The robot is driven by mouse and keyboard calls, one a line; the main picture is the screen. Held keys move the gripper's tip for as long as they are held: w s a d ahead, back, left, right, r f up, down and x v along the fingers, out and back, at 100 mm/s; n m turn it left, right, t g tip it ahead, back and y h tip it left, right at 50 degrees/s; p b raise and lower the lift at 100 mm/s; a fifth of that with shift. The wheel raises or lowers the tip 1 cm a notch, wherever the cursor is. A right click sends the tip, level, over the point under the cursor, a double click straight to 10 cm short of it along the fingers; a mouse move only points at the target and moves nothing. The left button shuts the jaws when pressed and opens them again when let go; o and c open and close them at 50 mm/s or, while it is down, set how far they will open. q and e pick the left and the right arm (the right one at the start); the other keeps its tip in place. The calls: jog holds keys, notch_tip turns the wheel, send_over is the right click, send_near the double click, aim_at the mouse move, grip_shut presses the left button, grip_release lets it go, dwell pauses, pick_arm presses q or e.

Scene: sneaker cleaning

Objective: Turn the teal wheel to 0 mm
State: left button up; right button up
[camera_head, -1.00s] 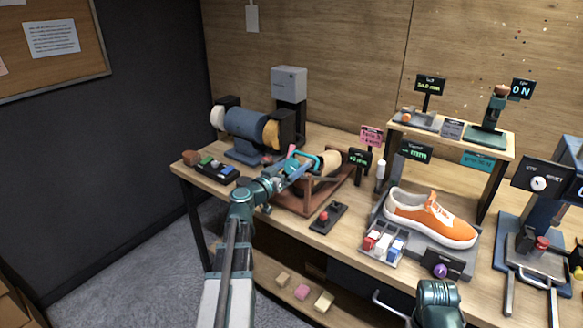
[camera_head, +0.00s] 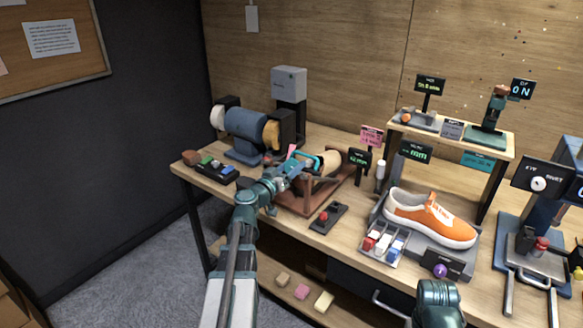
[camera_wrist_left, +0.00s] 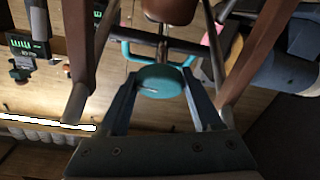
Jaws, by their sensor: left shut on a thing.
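The teal wheel (camera_wrist_left: 160,82) shows in the left wrist view as a round teal knob, with a teal frame (camera_wrist_left: 125,47) behind it. My left gripper (camera_wrist_left: 158,92) is shut on the wheel, one finger on each side. In the head view my left gripper (camera_head: 284,176) is at the front left of the brown wooden stand (camera_head: 302,204), and it largely hides the wheel. A small dark display (camera_head: 359,157) beside the stand shows a green reading in mm, too small to read surely. My right gripper is not visible; only part of that arm shows at the bottom.
An orange sneaker (camera_head: 428,216) stands on a grey tray to the right. A black box with a red button (camera_head: 327,217) lies in front of the stand. A blue bench grinder (camera_head: 246,128) is behind left.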

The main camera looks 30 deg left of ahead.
pick_arm(q)
jog(key=n+y, duration=0.2)
jog(key=n, duration=0.1)
jog(key=shift+d+r, duration=0.1)
jog(key=shift+n+g+y+p, duration=0.7)
jog(key=shift+n+y, duration=0.4)
jog(key=shift+n, duration=1.5)
jog(key=o, duration=1.4)
jog(key=shift+s, duration=0.1)
